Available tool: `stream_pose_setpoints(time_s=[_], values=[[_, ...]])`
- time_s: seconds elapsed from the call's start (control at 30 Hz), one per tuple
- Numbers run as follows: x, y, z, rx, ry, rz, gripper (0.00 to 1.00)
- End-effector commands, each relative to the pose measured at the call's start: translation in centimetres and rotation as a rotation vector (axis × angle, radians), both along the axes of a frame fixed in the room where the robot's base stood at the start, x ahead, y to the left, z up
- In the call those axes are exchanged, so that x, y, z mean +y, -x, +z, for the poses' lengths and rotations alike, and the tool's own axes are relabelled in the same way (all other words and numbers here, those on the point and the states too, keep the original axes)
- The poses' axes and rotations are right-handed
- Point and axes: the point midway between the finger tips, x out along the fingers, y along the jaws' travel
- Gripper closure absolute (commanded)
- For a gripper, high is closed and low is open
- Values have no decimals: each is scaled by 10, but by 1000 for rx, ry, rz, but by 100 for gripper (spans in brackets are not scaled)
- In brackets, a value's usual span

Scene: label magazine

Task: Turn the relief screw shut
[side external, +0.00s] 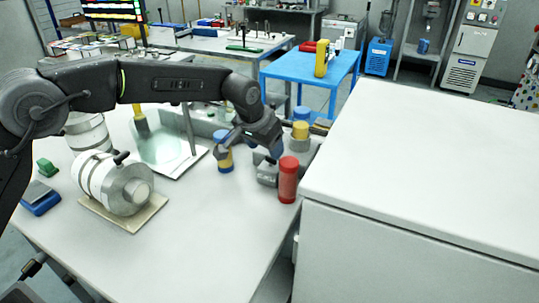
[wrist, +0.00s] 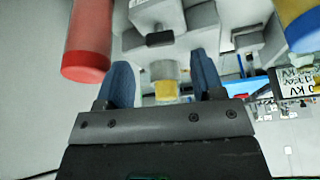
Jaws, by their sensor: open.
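My gripper (wrist: 163,72) is open in the wrist view, its two blue fingers apart. In the side view my gripper (side external: 272,151) is low over the grey block (side external: 267,173); the screw is not distinguishable there.
A red cylinder (side external: 288,182) stands close beside the block; it also shows in the wrist view (wrist: 88,40). A blue-and-yellow cylinder (side external: 223,153) is on the other side. A large white cabinet (side external: 430,170) fills the right.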

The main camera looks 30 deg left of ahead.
Motion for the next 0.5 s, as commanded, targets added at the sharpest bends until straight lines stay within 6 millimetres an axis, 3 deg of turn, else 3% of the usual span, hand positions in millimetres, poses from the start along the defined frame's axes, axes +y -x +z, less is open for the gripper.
stream_pose_setpoints(time_s=[0.2,0.5], values=[[-2,-12,-31,0,0,0,38],[-3,-17,-41,-1,0,0,38]])
